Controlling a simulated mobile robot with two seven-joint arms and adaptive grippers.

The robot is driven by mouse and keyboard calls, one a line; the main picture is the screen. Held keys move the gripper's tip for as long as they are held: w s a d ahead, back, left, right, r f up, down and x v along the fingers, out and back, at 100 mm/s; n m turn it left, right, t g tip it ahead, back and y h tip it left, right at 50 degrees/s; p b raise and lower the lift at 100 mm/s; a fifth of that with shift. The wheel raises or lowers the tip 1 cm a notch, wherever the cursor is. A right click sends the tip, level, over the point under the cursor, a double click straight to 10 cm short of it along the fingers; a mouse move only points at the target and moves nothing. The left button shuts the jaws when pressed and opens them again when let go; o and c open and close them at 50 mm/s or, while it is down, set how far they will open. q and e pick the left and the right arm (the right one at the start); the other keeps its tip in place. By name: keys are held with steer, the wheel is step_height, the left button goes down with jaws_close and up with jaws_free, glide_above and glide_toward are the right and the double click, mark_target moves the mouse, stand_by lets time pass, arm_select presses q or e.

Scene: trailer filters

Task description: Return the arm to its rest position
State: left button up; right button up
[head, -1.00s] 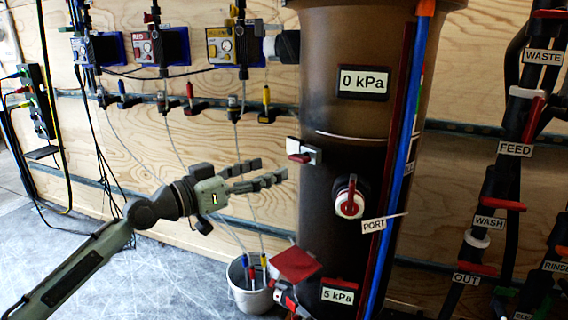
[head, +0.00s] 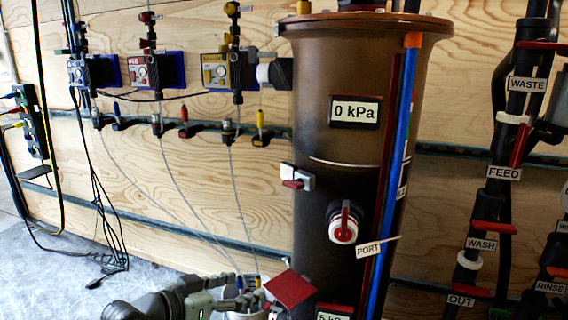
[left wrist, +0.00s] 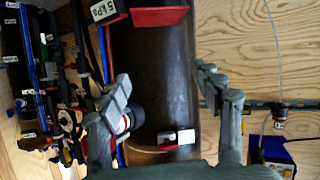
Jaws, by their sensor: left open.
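My left gripper (head: 222,292) is low in the head view, at the bottom edge, in front of the grey bucket (head: 262,291) and left of the brown filter tank (head: 312,75). In the left wrist view, its two fingers (left wrist: 172,105) are wide apart with nothing between them. The brown tank (left wrist: 160,60) is behind the fingers in that view, with a red flap (left wrist: 160,16) near the top. The lower part of my left arm is cut off by the head view's edge. My right gripper is not in view.
The tank carries a port with a red handle (head: 343,222). Pumps in blue (head: 92,71), red (head: 155,71) and yellow (head: 222,71) hang on the plywood wall, with thin tubes running down. Labelled pipes and valves (head: 500,190) stand at the right.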

arm_select(q)
steer(key=s+a+f+n+g+y+p, duration=0.1)
steer(key=s+a+f+g+y, duration=0.2)
steer(key=s+f, duration=0.4)
steer(key=s+a+f+n+y+p, duration=0.1)
steer(key=s+a+f+n+y, duration=0.25)
steer(key=f, duration=0.55)
steer(key=s+a+f+g+y, duration=0.1)
steer(key=s+a+f+g, duration=0.1)
steer(key=s+a, duration=0.3)
steer(key=s+a+f+g+y, duration=0.2)
steer(key=s+a+f, duration=0.3)
steer(key=s, duration=0.6)
steer(key=shift+f+p, duration=0.25)
steer(key=shift+p, duration=0.1)
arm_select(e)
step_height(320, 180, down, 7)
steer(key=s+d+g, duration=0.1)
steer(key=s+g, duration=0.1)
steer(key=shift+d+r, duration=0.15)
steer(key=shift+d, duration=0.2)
arm_select(q)
steer(key=shift+w+n+y, duration=0.1)
steer(key=shift+n+y, duration=0.15)
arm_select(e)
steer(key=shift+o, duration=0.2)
